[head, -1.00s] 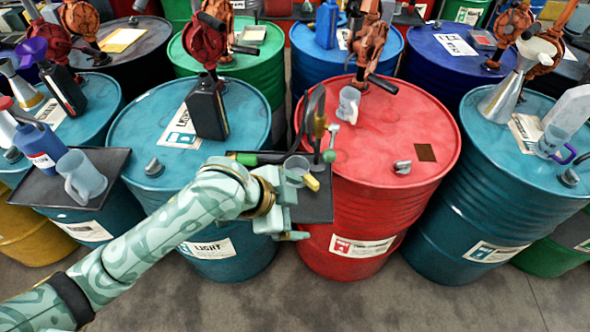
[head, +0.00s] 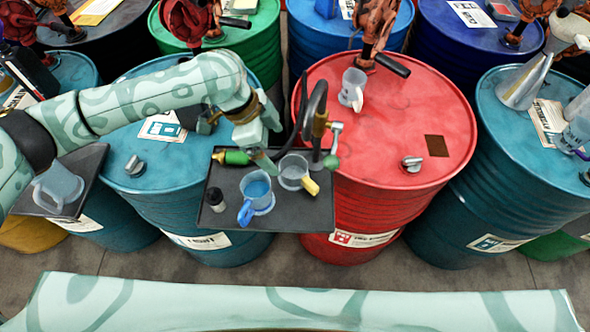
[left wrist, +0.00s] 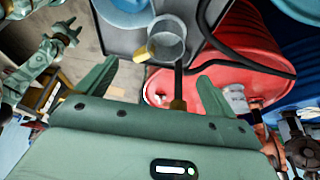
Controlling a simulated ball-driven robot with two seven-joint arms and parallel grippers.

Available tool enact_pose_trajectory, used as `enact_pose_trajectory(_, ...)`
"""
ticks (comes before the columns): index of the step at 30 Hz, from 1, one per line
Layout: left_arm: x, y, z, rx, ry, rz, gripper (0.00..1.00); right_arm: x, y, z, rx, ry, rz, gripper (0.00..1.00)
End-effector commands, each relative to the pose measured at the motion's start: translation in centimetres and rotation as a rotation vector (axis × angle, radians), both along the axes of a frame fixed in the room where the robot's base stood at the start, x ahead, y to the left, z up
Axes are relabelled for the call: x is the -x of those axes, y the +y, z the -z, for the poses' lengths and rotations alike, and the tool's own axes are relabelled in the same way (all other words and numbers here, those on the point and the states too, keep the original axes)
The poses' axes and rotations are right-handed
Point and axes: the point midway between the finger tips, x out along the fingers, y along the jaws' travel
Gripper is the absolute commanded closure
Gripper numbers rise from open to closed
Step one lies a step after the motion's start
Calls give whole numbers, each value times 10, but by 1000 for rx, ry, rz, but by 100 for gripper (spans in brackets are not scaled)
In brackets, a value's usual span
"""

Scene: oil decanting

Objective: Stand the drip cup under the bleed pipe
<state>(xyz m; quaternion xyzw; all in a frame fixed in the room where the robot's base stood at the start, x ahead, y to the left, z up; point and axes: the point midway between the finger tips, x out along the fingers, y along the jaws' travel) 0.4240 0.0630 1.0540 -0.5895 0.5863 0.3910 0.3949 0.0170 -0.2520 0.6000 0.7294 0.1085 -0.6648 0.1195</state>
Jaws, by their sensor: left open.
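A clear cup with a yellow handle (head: 293,172) stands on a dark tray (head: 225,218) at the red drum's left side. It also shows in the left wrist view (left wrist: 166,40), ahead of my fingers. A clear cup with a blue handle and blue liquid (head: 257,188) stands left of it. A brass pipe with a black hose (head: 319,125) rises at the tray's right edge, beside the yellow-handled cup. I cannot tell which outlet is the bleed pipe. My left gripper (head: 263,158) is open and empty, above the tray's back, near the yellow-handled cup. My right gripper is too unclear to read.
The red drum (head: 425,100) carries a white-handled cup (head: 353,88) near a red pump. Another clear cup (head: 58,184) stands on a left tray. My pale arm link crosses the bottom.

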Motion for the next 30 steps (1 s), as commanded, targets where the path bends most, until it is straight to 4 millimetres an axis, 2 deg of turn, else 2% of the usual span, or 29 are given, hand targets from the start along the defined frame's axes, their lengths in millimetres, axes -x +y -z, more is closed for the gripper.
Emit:
enact_pose_trajectory(1,0,-6,16,1,5,1,8,10,-1,6,1,16,-1,64)
enact_pose_trajectory(4,-1,-14,37,0,5,-1,8,20,-2,11,3,32,-2,64)
enact_pose_trajectory(7,-2,-21,51,0,3,0,8,12,-3,15,4,22,-2,64)
enact_pose_trajectory(12,-2,-26,62,1,2,1,8,-14,-2,16,1,-19,-1,64)
enact_pose_trajectory(21,-5,-45,103,0,1,0,8,-1,-2,30,2,3,-1,64)
enact_pose_trajectory(29,-5,-47,106,0,0,1,8,1,-1,30,1,6,0,64)
enact_pose_trajectory(30,-5,-47,106,0,-1,1,11,1,0,30,1,6,0,64)
